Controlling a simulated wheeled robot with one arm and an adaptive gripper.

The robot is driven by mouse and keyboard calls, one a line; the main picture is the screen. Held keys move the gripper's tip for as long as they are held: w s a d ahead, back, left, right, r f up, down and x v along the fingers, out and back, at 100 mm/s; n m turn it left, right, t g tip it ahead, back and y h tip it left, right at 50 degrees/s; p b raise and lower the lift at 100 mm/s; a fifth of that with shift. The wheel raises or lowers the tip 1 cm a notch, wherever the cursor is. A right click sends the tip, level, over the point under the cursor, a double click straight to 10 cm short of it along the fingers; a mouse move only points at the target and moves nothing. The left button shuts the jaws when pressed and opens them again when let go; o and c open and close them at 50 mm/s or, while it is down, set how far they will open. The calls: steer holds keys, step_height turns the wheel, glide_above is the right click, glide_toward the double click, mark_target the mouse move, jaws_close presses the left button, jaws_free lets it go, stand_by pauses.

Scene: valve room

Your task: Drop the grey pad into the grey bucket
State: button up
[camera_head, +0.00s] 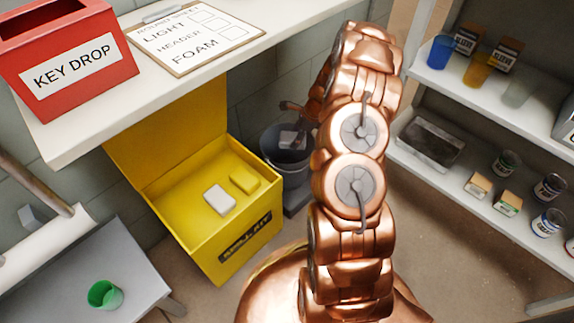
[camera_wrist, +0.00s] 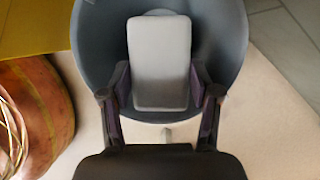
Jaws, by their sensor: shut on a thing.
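The grey pad (camera_wrist: 159,62) is a light grey block with rounded edges. In the wrist view my gripper (camera_wrist: 159,85) is shut on it, with one finger on each side. The grey bucket (camera_wrist: 232,38) is behind the pad in that view, and its open mouth surrounds most of the pad. In the head view the bucket (camera_head: 272,135) stands between the yellow box and my arm. The pad (camera_head: 289,138) shows there at the bucket's mouth, partly hidden. My gripper (camera_head: 296,134) is small and partly hidden there. I cannot tell the pad's exact height over the rim.
A yellow spill-kit box (camera_head: 225,232) with a white pad (camera_head: 219,200) and a yellow pad (camera_head: 244,180) stands left of the bucket. A shelf above holds a red key-drop box (camera_head: 70,60) and a clipboard (camera_head: 197,35). Shelves (camera_head: 480,110) with cups and cans stand right.

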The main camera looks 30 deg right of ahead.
steer(key=o, duration=1.6)
steer(key=v, duration=1.2)
